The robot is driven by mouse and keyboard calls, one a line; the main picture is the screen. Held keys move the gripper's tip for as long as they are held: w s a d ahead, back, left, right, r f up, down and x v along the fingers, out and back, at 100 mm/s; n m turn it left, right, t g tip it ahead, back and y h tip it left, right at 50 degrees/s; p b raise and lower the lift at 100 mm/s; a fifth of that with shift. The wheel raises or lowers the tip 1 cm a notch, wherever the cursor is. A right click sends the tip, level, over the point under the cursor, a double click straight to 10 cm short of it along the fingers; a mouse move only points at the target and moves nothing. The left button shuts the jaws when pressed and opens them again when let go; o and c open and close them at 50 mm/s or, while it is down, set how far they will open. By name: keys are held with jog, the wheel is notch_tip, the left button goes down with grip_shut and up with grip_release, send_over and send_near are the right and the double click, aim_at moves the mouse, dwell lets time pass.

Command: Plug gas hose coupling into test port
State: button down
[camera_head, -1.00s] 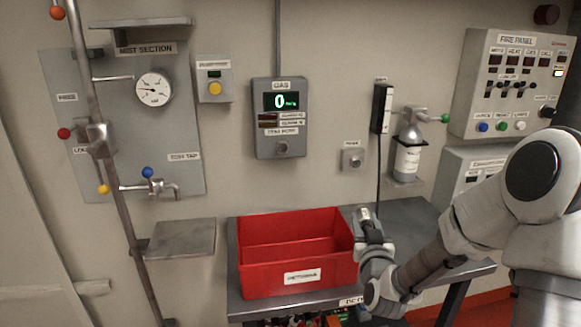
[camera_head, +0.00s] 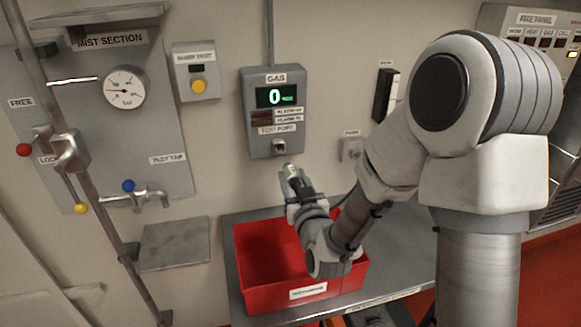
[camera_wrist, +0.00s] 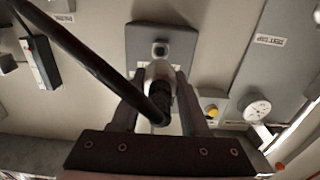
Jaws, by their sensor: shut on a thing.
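The grey gas unit (camera_head: 273,95) hangs on the wall with a green 0 on its display. My gripper (camera_head: 291,186) is shut on the hose coupling (camera_head: 291,171), a silver end with a dark body. The coupling points up toward the port and is apart from it, a little below in the head view. In the wrist view the coupling (camera_wrist: 160,72) sits between the fingers, and the black hose (camera_wrist: 85,57) runs from it to the upper left.
A red bin (camera_head: 262,262) stands on the grey table (camera_head: 395,245) under my arm. A wall shelf (camera_head: 173,243) is at the left. A tap (camera_head: 140,198) and gauge (camera_head: 124,88) are on the left panel. A small wall fitting (camera_head: 351,149) is right of the gas unit.

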aim_at(287, 162)
jog(key=shift+s+b, duration=0.1)
jog(key=shift+b, duration=0.35)
jog(key=shift+b+x, duration=0.95)
jog(key=shift+x, duration=2)
jog(key=shift+b, duration=1.5)
jog(key=shift+b+x, duration=0.85)
jog(key=shift+x, duration=0.9)
jog(key=shift+c, duration=1.6)
grip_release()
jog(key=shift+s, duration=0.15)
